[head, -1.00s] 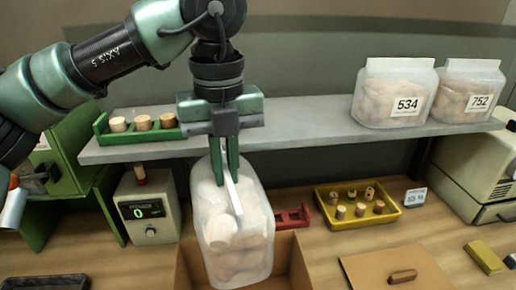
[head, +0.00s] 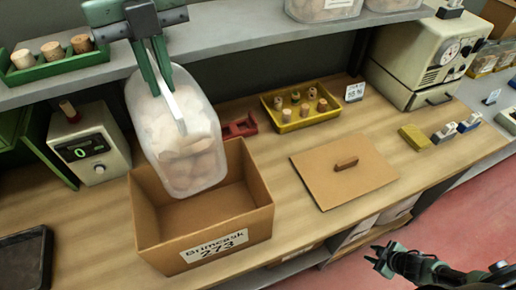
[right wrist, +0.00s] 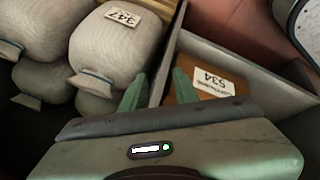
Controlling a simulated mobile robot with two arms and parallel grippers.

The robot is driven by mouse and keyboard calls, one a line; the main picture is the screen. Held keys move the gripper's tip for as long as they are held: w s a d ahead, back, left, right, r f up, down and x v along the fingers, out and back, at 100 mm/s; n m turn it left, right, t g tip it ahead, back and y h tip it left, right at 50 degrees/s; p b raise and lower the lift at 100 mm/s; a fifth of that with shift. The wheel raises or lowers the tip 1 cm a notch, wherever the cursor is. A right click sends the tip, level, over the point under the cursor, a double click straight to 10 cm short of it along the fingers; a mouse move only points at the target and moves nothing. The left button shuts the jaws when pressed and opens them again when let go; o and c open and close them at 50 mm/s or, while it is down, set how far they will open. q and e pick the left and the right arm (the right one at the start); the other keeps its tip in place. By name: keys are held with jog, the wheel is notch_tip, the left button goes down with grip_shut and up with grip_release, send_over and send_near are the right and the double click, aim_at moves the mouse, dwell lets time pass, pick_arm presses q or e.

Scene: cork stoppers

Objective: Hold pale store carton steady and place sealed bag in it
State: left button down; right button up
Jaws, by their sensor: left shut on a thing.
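My left gripper (head: 160,68) is shut on the top edge of a translucent sealed bag (head: 178,135) full of cork stoppers. The bag hangs nearly upright over the open cardboard carton (head: 205,245), which stands on the wooden bench and has a white label reading 273. The bag's lower end overlaps the carton's opening in the picture; I cannot tell how far it is inside. My right gripper (head: 382,260) is low at the right, in front of the bench and well apart from the carton. The right wrist view shows its two fingers (right wrist: 157,92) apart with nothing between them.
A cardboard lid (head: 330,180) lies right of the carton, with a yellow tray (head: 300,120) of corks behind. A digital scale (head: 95,145) stands left. A grey shelf (head: 225,50) runs above.

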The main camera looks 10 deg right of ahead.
jog(key=s+d+r+n+g, duration=0.1)
jog(key=s+d+r+g, duration=0.1)
jog(key=s+d+r, duration=0.5)
jog(key=s+d+r+g, duration=0.1)
jog(key=s+d+r, duration=0.45)
jog(key=r, duration=0.35)
jog(key=n+g, duration=0.1)
jog(key=n, duration=2.8)
send_near(258, 170)
jog(key=f, duration=0.1)
jog(key=w+f, duration=0.1)
jog(key=f, duration=0.1)
jog(key=shift+w+a+f, duration=0.1)
jog(key=shift+w+f, duration=0.05)
jog(key=shift+f, duration=0.05)
jog(key=shift+w+a+f, duration=0.1)
jog(key=shift+f, duration=0.05)
notch_tip(258, 170, down, 12)
jog(key=w, duration=0.1)
jog(key=shift+r, duration=0.2)
